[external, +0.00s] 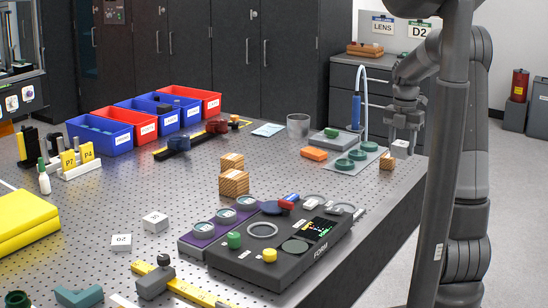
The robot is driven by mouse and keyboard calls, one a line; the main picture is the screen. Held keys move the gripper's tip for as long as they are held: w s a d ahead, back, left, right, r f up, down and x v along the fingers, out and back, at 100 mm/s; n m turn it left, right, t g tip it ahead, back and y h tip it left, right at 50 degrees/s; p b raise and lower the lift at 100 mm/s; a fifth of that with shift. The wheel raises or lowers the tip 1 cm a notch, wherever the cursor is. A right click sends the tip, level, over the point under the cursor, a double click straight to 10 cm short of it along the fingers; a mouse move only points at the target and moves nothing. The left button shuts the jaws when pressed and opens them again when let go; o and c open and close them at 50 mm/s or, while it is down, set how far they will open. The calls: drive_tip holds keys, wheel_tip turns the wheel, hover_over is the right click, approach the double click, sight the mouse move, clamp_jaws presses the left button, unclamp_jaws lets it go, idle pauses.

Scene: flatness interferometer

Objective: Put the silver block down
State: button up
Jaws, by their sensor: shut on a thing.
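My gripper (403,128) points down at the far right of the perforated table (190,190). It is shut on a small pale silver block (401,149), which has a dark mark on its face. The block hangs between the fingertips, close to the table's right edge. Whether it touches anything below is hard to tell. Two similar pale marked blocks lie on the table at the front left, one near the purple tray (155,221) and one farther left (121,242).
A small wooden block (387,163) sits just below and left of the held block. A grey mat with green discs (358,155) and an orange block (314,154) lie farther left. The dark FORM instrument (275,268) fills the front. Bare table shows right of the stacked wooden blocks (233,182).

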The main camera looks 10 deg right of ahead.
drive_tip(key=w+a+n, duration=0.2)
drive_tip(key=w+a, duration=0.1)
drive_tip(key=a, duration=0.4)
drive_tip(key=w+a+n, duration=0.1)
drive_tip(key=w+a, duration=0.3)
drive_tip(key=a, duration=0.4)
drive_tip(key=n, duration=0.6)
hover_over(192, 207)
drive_tip(key=f, duration=0.6)
drive_tip(key=shift+d+f, duration=0.2)
drive_tip(key=shift+d, duration=0.05)
drive_tip(key=shift+s+a+f, duration=0.1)
drive_tip(key=shift+a+f, duration=0.25)
drive_tip(key=shift+f, duration=1.85)
drive_tip(key=shift+f, duration=0.2)
drive_tip(key=o, duration=1.2)
drive_tip(key=shift+c, duration=0.2)
